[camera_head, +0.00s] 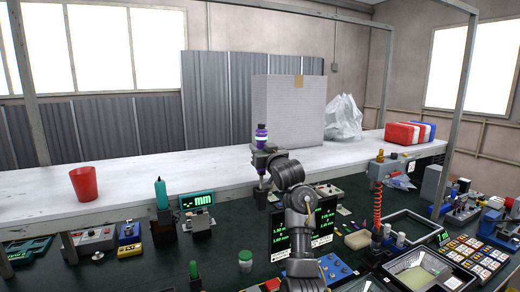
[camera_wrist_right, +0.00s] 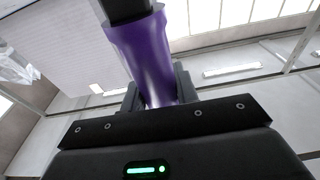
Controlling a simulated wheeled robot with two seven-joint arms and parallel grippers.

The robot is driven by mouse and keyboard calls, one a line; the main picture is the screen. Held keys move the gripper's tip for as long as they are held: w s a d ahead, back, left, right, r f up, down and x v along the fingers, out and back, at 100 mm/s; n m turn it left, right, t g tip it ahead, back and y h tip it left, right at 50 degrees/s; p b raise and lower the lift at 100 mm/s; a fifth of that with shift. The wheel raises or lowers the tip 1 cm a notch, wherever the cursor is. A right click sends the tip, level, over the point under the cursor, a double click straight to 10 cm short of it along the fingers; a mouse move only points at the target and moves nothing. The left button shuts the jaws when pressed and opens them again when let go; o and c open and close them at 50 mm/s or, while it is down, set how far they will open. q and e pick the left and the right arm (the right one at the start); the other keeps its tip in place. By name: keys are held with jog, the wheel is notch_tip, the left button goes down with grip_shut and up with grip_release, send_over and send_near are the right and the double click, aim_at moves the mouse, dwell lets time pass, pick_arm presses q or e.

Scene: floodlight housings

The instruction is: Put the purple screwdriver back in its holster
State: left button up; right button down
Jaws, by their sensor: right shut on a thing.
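The purple screwdriver (camera_head: 261,135) is upright in my right gripper (camera_head: 263,157), above the back edge of the green bench in the head view. The right gripper is shut on its purple body. In the right wrist view the purple body (camera_wrist_right: 150,55) rises from between the fingers (camera_wrist_right: 158,92), with a black part at its top. Just below the gripper in the head view is a dark, cup-like piece (camera_head: 261,198); I cannot tell whether it is the holster or part of the tool. My left gripper is not in view.
A teal-handled tool (camera_head: 160,193) stands in a black holder (camera_head: 163,228) to the left, beside a green display (camera_head: 197,200). A green-handled tool (camera_head: 194,269) stands nearer. A white shelf (camera_head: 130,180) with a red cup (camera_head: 84,184) and large box (camera_head: 288,110) runs behind.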

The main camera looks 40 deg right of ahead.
aim_at(263, 173)
jog(key=shift+f+b, duration=2)
jog(key=shift+f, duration=1.6)
jog(key=c, duration=1)
grip_release()
jog(key=shift+f, duration=0.1)
jog(key=shift+s+f, duration=0.1)
jog(key=shift+s, duration=0.15)
jog(key=b+v, duration=0.2)
jog(key=v, duration=0.8)
jog(key=shift+s+b, duration=0.2)
jog(key=shift+b, duration=0.15)
jog(key=shift+a, duration=0.15)
